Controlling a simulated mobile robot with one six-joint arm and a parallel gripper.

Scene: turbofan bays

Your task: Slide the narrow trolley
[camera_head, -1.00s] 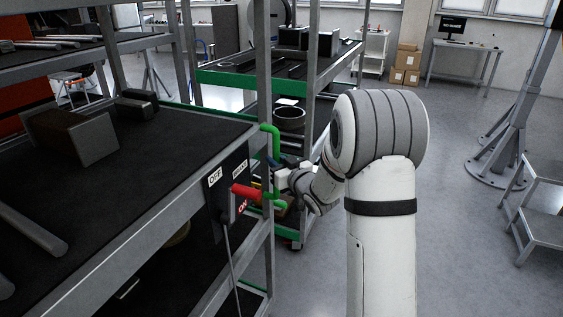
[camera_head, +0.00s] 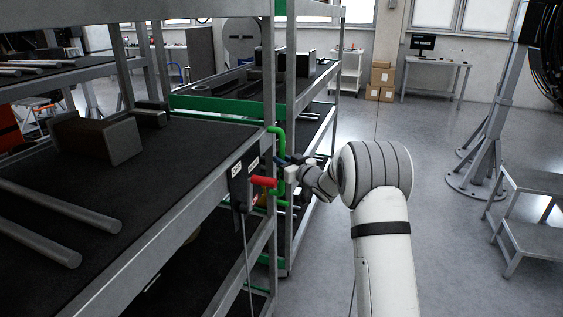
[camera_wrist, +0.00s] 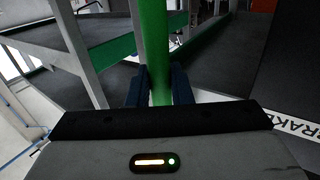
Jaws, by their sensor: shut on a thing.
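The near trolley (camera_head: 168,232) has dark shelves in a grey metal frame and fills the left of the head view. A green upright bar handle (camera_head: 281,150) is fixed at its corner post. My gripper (camera_head: 284,160) is shut on this handle; in the wrist view its dark blue fingers (camera_wrist: 160,88) stand on both sides of the green bar (camera_wrist: 155,40). A brake panel with a red lever (camera_head: 263,181) sits beside the handle, its sign partly readable as BRAKE in the wrist view (camera_wrist: 296,124). I cannot tell from its width whether this is the narrow trolley.
A second shelved trolley (camera_head: 215,104) with green edging stands close behind the near one. Grey steps (camera_head: 535,238) and a stand (camera_head: 480,150) are at the right. Boxes (camera_head: 380,80) and a desk (camera_head: 437,62) are at the back. Open floor lies between.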

